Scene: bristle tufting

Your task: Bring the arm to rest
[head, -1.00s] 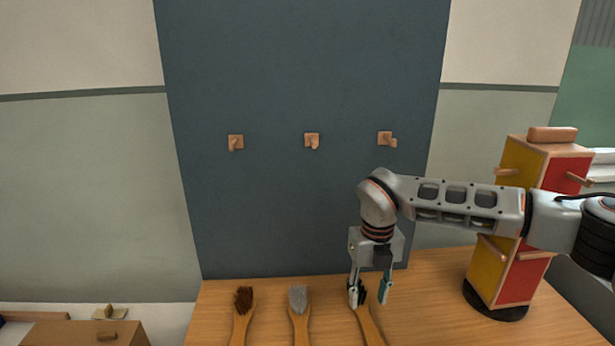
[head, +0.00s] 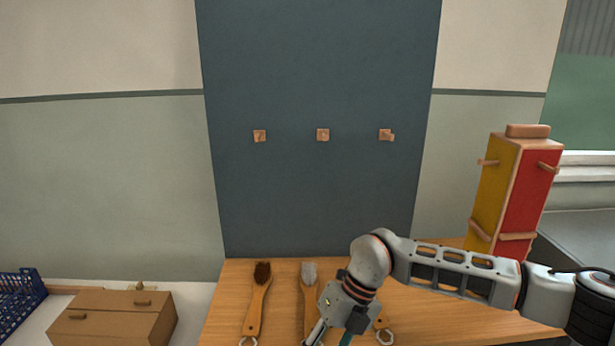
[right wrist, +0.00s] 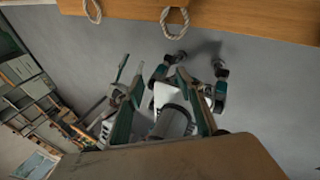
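My right gripper (head: 332,336) hangs low over the front part of the wooden table, its tips near the bottom edge of the head view. Its fingers are apart with nothing visible between them; the right wrist view (right wrist: 160,108) also shows them spread and empty. A brown-bristled brush (head: 254,308) and a grey-bristled brush (head: 309,275) lie on the table to the left of and behind the gripper. A third brush (head: 381,324) lies to its right, its bristle end hidden by my arm. My left gripper is not seen.
A dark board (head: 320,200) with three empty wooden pegs (head: 323,135) stands behind the table (head: 232,325). A yellow and red box tower (head: 513,195) stands at the right. A cardboard box (head: 115,318) and a blue crate (head: 20,300) are at the left.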

